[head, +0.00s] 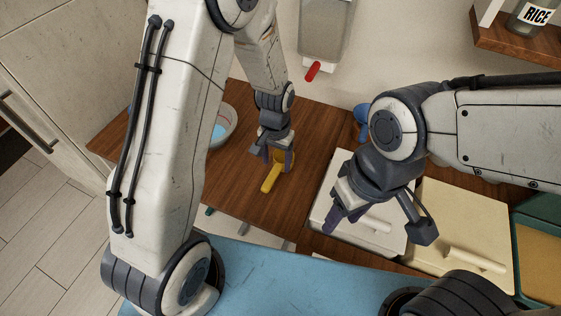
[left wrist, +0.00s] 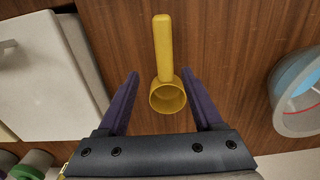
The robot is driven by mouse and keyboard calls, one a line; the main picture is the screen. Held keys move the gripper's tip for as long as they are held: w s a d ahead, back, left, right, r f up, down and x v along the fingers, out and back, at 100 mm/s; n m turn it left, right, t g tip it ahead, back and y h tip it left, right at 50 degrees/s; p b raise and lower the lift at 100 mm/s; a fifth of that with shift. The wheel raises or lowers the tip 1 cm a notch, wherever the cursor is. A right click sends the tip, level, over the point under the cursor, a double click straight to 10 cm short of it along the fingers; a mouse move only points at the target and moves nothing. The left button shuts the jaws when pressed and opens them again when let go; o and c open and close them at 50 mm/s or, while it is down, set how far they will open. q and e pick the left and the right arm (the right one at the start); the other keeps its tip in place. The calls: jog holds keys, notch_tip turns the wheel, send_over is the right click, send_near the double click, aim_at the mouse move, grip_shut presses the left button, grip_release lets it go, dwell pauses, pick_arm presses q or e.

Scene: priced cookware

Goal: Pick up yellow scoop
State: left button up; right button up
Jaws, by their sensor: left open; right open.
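The yellow scoop (head: 270,178) lies on the wooden counter (head: 225,180), with its handle toward the front in the head view. In the left wrist view the scoop (left wrist: 166,92) has its round cup between the two purple fingers and its handle extending away past the fingertips. My left gripper (head: 272,158) is open around the cup, with a gap on each side; it also shows in the left wrist view (left wrist: 160,78). My right gripper (head: 375,222) is open and empty above the white lidded box (head: 328,190).
A grey bowl (head: 224,128) with something blue inside stands left of my left gripper. A cream lidded box (head: 450,215) and a green-rimmed bin (head: 525,240) are at the right. A dispenser with a red spout (head: 313,71) hangs behind. Counter front of the scoop is clear.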

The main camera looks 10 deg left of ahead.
aim_at(275, 170)
pick_arm(q)
jog(key=shift+w+a+f+p, duration=0.2)
jog(key=shift+f+p, duration=0.1)
jog(key=shift+f, duration=1.45)
jog(key=shift+w+a+f+p, duration=0.15)
jog(key=shift+f+p, duration=0.15)
jog(key=shift+f, duration=1.45)
jog(key=shift+s, duration=0.1)
grip_shut()
